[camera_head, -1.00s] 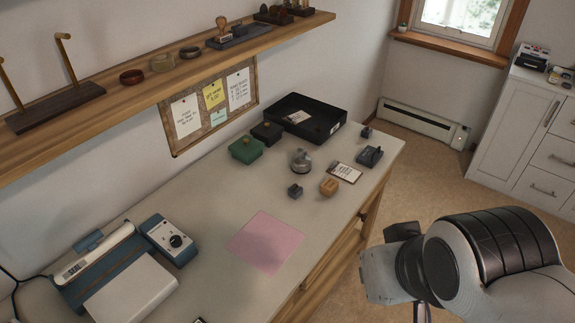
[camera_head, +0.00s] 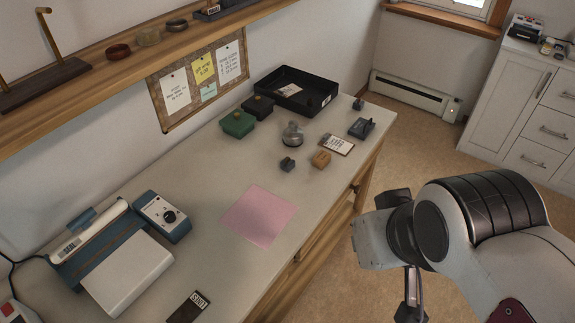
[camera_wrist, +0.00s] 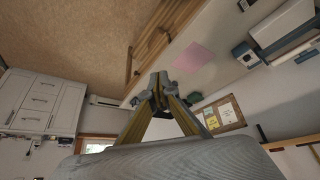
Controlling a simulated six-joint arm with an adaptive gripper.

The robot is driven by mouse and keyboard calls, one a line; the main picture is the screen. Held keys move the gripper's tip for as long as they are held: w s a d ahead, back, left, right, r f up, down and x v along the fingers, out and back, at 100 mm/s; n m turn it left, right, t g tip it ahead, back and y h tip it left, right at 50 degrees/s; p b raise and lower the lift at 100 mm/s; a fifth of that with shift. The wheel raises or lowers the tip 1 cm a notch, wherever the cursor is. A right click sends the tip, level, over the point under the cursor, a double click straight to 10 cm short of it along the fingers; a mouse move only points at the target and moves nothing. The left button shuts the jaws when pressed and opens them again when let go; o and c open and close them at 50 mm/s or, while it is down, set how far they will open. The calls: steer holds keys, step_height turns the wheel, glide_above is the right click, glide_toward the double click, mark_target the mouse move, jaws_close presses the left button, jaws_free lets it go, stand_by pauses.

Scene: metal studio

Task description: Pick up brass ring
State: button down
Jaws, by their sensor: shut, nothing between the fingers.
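I cannot make out a brass ring for certain in either view. Small gold-coloured details show on the green box (camera_head: 238,124) and the black box (camera_head: 258,105) at the back of the workbench (camera_head: 205,205), but they are too small to identify. My gripper (camera_wrist: 159,84) shows in the wrist view with its fingertips together and nothing between them. It is off the front side of the bench, away from the objects on it. In the head view my arm fills the lower right.
A black tray (camera_head: 331,83) stands at the back, near a metal domed object (camera_head: 292,135), a wooden block (camera_head: 321,159) and small dark items. A pink sheet (camera_head: 260,215) lies mid-bench. A sealer (camera_head: 128,274) occupies the left. A shelf (camera_head: 110,65) overhangs the back.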

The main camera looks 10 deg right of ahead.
steer(key=c, duration=2.8)
jaws_free()
steer(key=o, duration=1.3)
steer(key=shift+w, duration=0.1)
